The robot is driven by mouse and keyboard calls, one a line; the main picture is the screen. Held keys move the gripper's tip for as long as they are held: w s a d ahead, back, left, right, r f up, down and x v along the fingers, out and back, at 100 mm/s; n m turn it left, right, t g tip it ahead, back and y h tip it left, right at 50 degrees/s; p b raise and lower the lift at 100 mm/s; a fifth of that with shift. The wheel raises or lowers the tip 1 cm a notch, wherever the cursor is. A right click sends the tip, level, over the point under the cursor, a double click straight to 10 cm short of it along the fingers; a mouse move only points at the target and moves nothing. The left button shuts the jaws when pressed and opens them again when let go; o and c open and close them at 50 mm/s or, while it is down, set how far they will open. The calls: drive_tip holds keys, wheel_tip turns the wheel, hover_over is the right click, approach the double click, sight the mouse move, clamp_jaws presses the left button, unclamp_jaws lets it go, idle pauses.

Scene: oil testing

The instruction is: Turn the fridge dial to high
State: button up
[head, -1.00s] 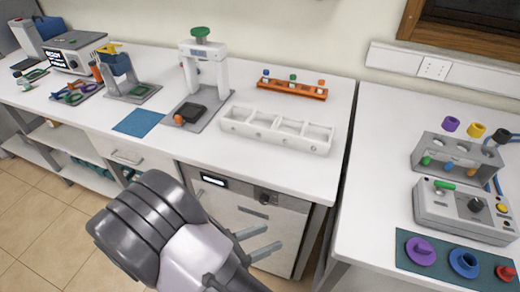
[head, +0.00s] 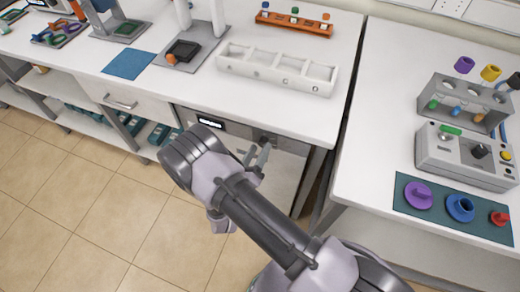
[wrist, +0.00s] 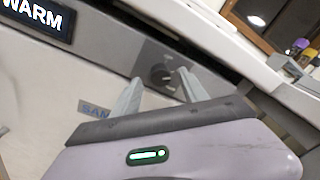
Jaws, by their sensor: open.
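The fridge dial (wrist: 161,76) is a dark round knob on a grey plate in the fridge's top panel. In the wrist view it shows between and beyond the two finger tips. The fridge (head: 285,172) stands under the bench, partly hidden by my arm in the head view. Its display (wrist: 36,16) reads "WARM". My gripper (head: 258,158) is open and empty, close in front of the dial (head: 266,139). It also shows in the wrist view (wrist: 160,86), with one finger on each side of the dial. I cannot tell whether the fingers touch it.
The white bench top (head: 300,112) overhangs the fridge panel just above my gripper. A white compartment tray (head: 275,72) stands on it. A second bench (head: 365,160) on the right holds a control box (head: 465,160). Tiled floor lies open at the lower left.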

drive_tip(key=shift+w+d, duration=0.3)
drive_tip(key=shift+w, duration=0.35)
clamp_jaws()
drive_tip(key=shift+m, duration=0.4)
drive_tip(key=m, duration=0.5)
drive_tip(key=shift+m, duration=0.3)
drive_tip(key=m, duration=0.5)
drive_tip(key=shift+y+b, duration=0.35)
drive_tip(key=shift+y, duration=0.05)
